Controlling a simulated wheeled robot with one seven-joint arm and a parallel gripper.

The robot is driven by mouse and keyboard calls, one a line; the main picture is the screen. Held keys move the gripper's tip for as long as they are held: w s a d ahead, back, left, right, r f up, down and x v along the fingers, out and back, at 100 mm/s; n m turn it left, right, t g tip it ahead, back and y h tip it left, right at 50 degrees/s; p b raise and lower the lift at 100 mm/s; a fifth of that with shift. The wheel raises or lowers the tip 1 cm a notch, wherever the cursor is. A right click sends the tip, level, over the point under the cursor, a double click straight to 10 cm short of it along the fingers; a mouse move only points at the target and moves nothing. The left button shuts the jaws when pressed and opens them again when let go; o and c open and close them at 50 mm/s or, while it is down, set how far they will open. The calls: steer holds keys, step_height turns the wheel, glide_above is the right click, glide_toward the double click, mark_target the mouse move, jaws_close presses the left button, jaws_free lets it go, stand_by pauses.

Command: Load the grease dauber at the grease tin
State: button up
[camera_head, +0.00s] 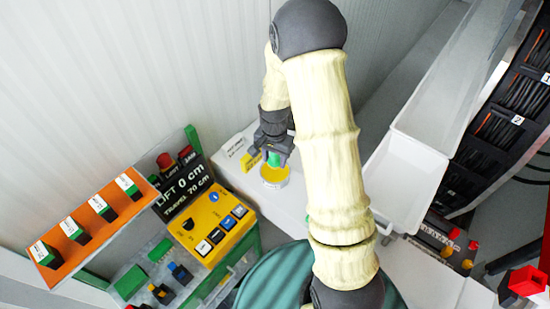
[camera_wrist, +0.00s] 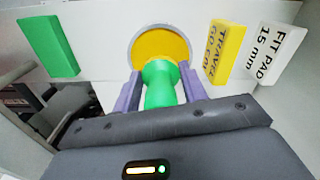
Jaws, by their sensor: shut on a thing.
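The grease tin (camera_head: 283,178) is a round tin with yellow grease inside, standing on a white surface below my gripper. In the wrist view the tin (camera_wrist: 161,34) shows its yellow fill and pale rim. The grease dauber (camera_wrist: 160,84) shows as a green handle between my fingers, and its green also shows in the head view (camera_head: 274,159). My gripper (camera_wrist: 160,86) is shut on the dauber and points down at the tin. The dauber's far end overlaps the tin's near edge in the wrist view. I cannot tell whether its tip touches the grease.
A yellow block (camera_wrist: 225,50) and a white "FIT PAD 15 mm" block (camera_wrist: 277,54) stand right of the tin; a green block (camera_wrist: 50,46) lies left. The lift control panel (camera_head: 213,223) and orange rack (camera_head: 92,224) are left in the head view. A white trough (camera_head: 405,180) is right.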

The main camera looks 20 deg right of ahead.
steer(key=shift+r+p, duration=1.15)
steer(key=shift+r, duration=0.65)
